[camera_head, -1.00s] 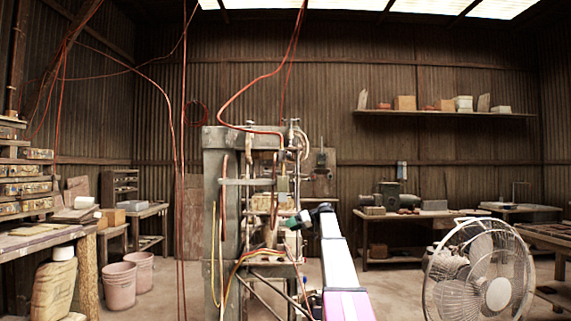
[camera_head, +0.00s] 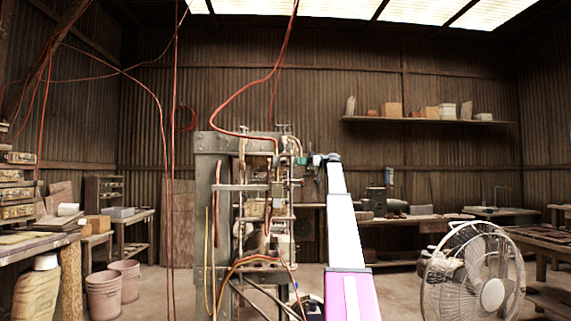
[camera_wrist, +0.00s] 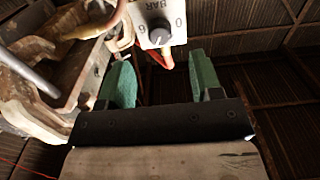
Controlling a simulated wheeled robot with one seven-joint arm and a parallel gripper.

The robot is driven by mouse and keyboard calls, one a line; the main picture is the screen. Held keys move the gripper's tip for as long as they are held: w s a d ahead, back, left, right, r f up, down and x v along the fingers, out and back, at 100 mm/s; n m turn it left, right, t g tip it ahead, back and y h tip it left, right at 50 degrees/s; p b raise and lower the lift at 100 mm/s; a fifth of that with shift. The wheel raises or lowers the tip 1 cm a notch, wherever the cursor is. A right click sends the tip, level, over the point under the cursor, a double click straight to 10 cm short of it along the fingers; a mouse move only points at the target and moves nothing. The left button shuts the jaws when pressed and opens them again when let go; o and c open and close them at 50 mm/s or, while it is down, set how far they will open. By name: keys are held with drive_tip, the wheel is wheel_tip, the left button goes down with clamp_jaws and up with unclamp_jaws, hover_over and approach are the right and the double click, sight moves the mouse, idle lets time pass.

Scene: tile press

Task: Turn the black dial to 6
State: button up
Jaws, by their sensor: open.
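The black dial (camera_wrist: 160,36) sits on a pale panel (camera_wrist: 170,12) at the top of the wrist view. The panel is marked BAR, 0 and 6, and looks upside down there. A small light mark shows on the dial, but its exact setting is hard to read. My gripper (camera_wrist: 160,66) is open, its two green fingers apart with nothing between them. The dial lies ahead of the fingers, between them in the picture, and appears apart from them. In the head view my gripper (camera_head: 304,160) is at the upper right side of the press; the dial cannot be made out there.
The press (camera_head: 208,200) carries hoses and pipes close to my gripper. An orange-red hose (camera_wrist: 166,60) passes just below the dial in the wrist view. A fan (camera_head: 475,270) stands at right, and buckets (camera_head: 103,292) at left. Floor between press and fan is partly clear.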

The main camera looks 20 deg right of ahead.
sight(283, 161)
drive_tip(key=x, duration=0.7)
drive_tip(key=shift+a+f, duration=0.1)
drive_tip(key=shift+c, duration=0.2)
drive_tip(key=c, duration=0.9)
